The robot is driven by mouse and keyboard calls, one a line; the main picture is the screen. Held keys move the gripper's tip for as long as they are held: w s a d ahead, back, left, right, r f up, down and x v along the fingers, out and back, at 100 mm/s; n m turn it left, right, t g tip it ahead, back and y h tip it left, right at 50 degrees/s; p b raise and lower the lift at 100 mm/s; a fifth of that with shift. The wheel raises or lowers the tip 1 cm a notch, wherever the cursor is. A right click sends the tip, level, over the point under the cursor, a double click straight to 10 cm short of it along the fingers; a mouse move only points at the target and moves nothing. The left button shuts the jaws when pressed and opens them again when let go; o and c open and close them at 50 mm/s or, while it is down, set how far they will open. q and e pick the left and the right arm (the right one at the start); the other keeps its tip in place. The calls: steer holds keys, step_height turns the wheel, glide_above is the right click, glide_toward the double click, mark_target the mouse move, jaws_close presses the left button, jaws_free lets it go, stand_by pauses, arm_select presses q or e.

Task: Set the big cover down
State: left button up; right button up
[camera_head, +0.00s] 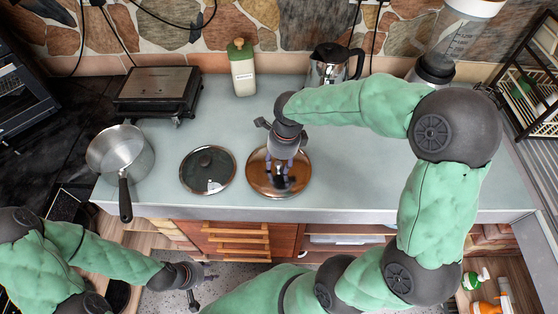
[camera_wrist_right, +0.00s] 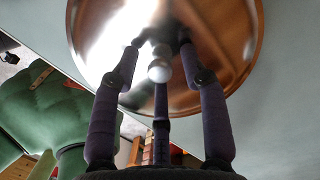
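The big cover (camera_head: 257,180) is a round, shiny brown lid near the front middle of the grey counter. It also fills the top of the right wrist view (camera_wrist_right: 225,30). My right gripper (camera_head: 283,178) is above it with the fingers pointing down and closed in on the handle at its centre. The fingers partly hide the handle; in the right wrist view the gripper (camera_wrist_right: 165,50) shows the same hold. The cover looks level, but I cannot tell whether it touches the counter. My left gripper (camera_head: 205,284) is open and empty, low in front of the counter.
A smaller dark glass lid (camera_head: 208,184) lies close to the left of the cover. A steel pot (camera_head: 121,150) stands further left, its handle over the front edge. A grill (camera_head: 158,90), bottle (camera_head: 242,68) and moka pot (camera_head: 333,68) stand behind. The counter's right is clear.

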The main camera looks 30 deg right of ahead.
steer(key=shift+r, duration=0.2)
step_height(320, 180, up, 12)
steer(key=s+d+p, duration=0.1)
steer(key=p, duration=0.2)
stand_by(0.3)
